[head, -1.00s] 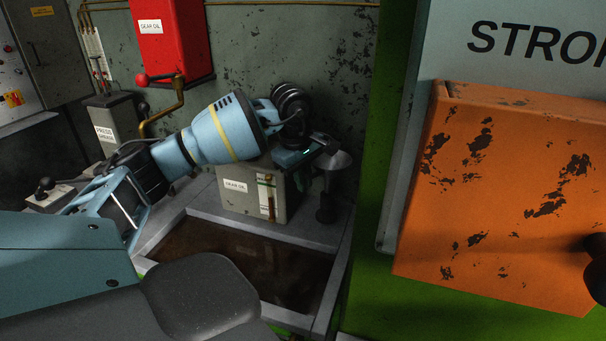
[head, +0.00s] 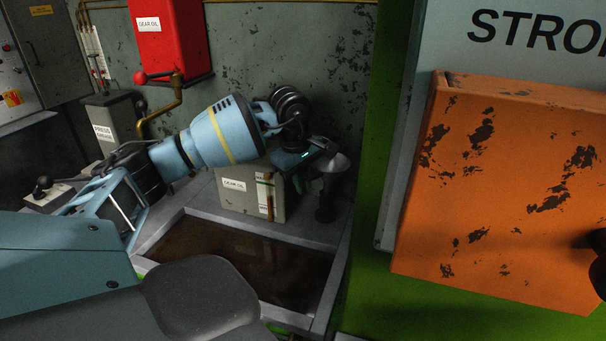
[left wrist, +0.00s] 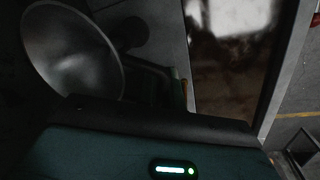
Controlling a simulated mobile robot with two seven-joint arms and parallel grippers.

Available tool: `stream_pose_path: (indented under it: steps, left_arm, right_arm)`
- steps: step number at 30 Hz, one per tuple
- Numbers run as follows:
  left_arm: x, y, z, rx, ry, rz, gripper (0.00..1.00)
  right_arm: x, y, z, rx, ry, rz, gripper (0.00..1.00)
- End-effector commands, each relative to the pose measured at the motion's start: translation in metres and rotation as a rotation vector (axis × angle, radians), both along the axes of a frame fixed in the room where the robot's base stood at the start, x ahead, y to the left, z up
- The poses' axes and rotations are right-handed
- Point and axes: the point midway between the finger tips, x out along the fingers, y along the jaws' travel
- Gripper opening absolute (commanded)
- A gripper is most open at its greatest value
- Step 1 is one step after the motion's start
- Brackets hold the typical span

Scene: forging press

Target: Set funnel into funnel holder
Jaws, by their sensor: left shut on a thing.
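The funnel (head: 336,163) is a grey metal cone at the tip of my left gripper (head: 322,148), beside the wall behind the oil pit. My left gripper is shut on it. The left wrist view shows the funnel's wide bowl (left wrist: 70,52) at upper left, beyond the gripper body. A dark upright cylinder, which looks like the funnel holder (head: 326,205), stands just below the funnel. I cannot tell whether the funnel's stem is inside it or only above it. The gripper body hides its own fingers in the wrist view. My right gripper does not clearly show.
A grey gear oil box (head: 234,200) stands left of the holder, under my left wrist. A dark sunken pit (head: 240,255) with a grey rim lies in front. A red gear oil tank (head: 168,45) hangs on the wall. A large orange panel (head: 500,190) fills the right side.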

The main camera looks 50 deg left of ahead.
Motion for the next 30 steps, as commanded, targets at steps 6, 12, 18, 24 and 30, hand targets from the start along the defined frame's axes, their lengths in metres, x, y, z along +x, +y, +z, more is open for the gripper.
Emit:
stream_pose_path:
  steps: [6,12,18,24,30]
  left_arm:
    - [0.0,0.0,-0.005,0.0,-0.001,0.0,0.0]
    - [0.0,0.0,-0.009,0.0,-0.001,0.0,0.0]
    - [0.0,0.0,-0.013,0.0,-0.001,0.0,0.0]
    - [0.0,0.0,-0.018,0.0,0.0,0.0,0.0]
    - [0.0,0.0,-0.022,0.0,0.0,0.0,0.0]
  right_arm:
    - [0.003,0.0,-0.002,0.0,-0.002,0.0,0.36]
    - [0.003,0.0,-0.004,0.0,-0.002,0.0,0.36]
    - [0.001,0.0,-0.007,0.0,0.003,-0.001,0.36]
    - [-0.003,0.0,-0.009,0.001,0.01,-0.001,0.36]
    - [-0.009,0.0,-0.013,0.0,0.025,-0.001,0.36]
